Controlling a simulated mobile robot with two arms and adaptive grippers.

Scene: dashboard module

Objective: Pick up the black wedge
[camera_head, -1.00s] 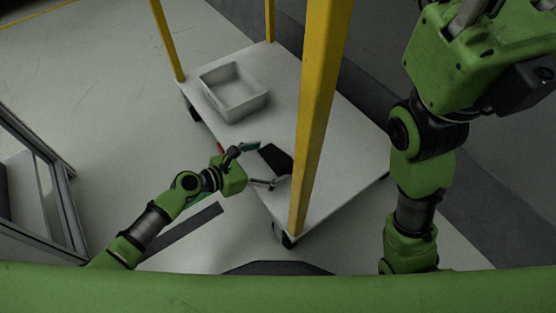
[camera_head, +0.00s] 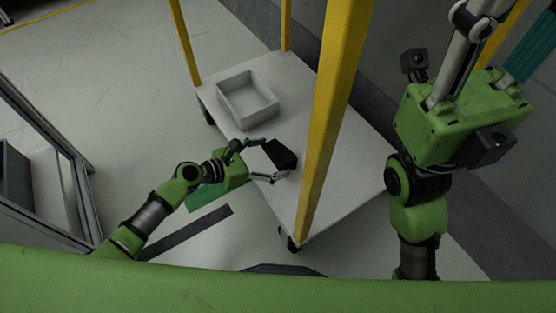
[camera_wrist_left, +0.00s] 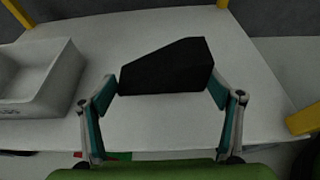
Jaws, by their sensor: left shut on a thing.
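The black wedge (camera_head: 281,154) is on the white cart top, right of the bin in the head view. In the left wrist view the wedge (camera_wrist_left: 166,68) lies between the fingertips, one at each end of it. My left gripper (camera_head: 276,159) is shut on the wedge; it also shows in the left wrist view (camera_wrist_left: 165,88). I cannot tell whether the wedge touches the cart. My right arm stands at the right of the head view; its gripper fingers (camera_head: 462,60) are partly in view at the top, and their tips are not clear.
A light grey open bin (camera_head: 262,117) stands on the white cart top (camera_head: 318,130). Yellow posts (camera_head: 335,110) rise from the cart's corners, one close to the right of the wedge. A metal-framed structure (camera_head: 75,190) stands at the left. The cart top behind the wedge is clear.

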